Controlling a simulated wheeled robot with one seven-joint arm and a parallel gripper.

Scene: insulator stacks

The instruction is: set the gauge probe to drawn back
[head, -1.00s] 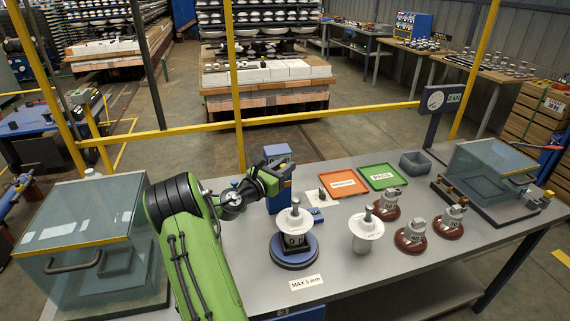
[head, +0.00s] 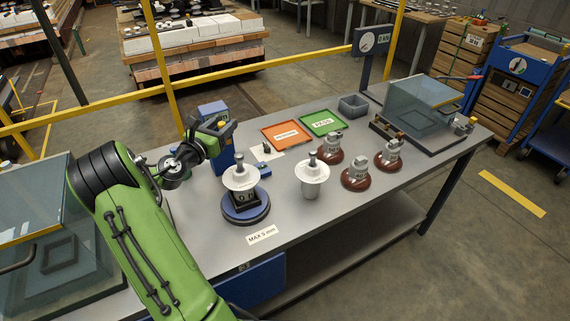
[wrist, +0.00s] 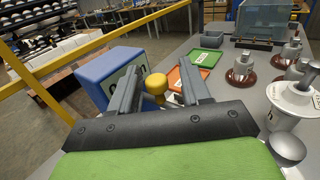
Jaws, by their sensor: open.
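A blue box-shaped gauge housing (head: 212,118) stands on the grey table behind a white insulator (head: 241,178) on a round blue base (head: 246,213). My gripper (head: 226,128) is at the housing, above the table. In the wrist view the blue housing (wrist: 103,66) is left of and partly behind the fingers. A yellow round knob (wrist: 156,84) shows between the two open fingers (wrist: 157,72), which look clear of it on both sides. The probe itself is not clearly visible, so I cannot tell its position.
A second white insulator (head: 312,176) and several brown-based pieces (head: 355,176) stand to the right. Orange (head: 285,136) and green (head: 322,122) trays and a grey bin (head: 353,105) lie behind. A glass-shielded fixture (head: 418,108) is at the right end.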

